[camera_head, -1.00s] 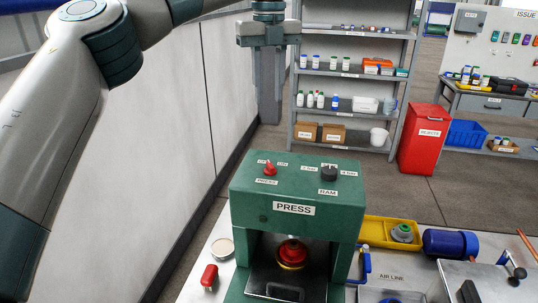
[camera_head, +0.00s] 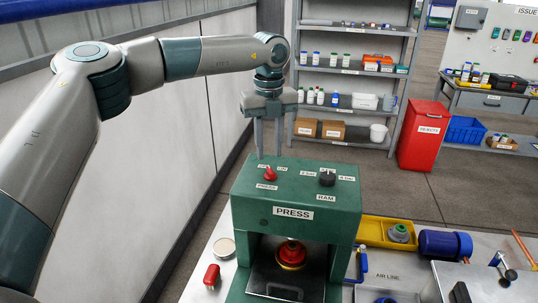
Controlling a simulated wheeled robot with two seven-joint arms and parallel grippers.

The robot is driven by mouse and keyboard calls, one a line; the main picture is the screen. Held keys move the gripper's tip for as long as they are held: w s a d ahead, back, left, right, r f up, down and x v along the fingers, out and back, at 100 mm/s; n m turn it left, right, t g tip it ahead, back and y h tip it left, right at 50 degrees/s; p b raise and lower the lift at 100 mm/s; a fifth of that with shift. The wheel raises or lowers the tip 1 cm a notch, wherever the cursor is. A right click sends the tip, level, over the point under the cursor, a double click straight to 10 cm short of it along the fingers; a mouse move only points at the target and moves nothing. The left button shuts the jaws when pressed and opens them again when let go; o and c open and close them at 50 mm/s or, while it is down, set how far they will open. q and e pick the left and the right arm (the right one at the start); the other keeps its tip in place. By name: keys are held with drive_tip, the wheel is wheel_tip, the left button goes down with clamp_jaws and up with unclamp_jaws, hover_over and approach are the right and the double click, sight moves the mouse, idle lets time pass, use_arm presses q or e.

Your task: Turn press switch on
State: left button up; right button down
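The green press (camera_head: 250,207) stands on the bench at the lower middle. On its top left is a small red switch (camera_head: 269,173) between an ON label on its right and a label on its left that I cannot read fully. A PRESS label lies in front of it. The direction the switch points is too small to tell. My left gripper (camera_head: 268,150) points down with two fingers apart and nothing between them. Its fingertips appear just above the rear edge of the press top, behind the switch and not touching it. My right gripper is not in view.
A black RAM knob (camera_head: 327,179) sits right of the switch on the press top. A red and yellow part (camera_head: 291,254) sits in the press opening. A yellow tray (camera_head: 372,230) and a blue cylinder (camera_head: 440,244) lie to the right. A wall panel runs along the left.

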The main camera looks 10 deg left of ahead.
sight(269, 167)
use_arm(q)
drive_tip(key=shift+f+p, duration=0.75)
drive_tip(key=shift+f, duration=1.55)
drive_tip(key=shift+c, duration=0.7)
clamp_jaws()
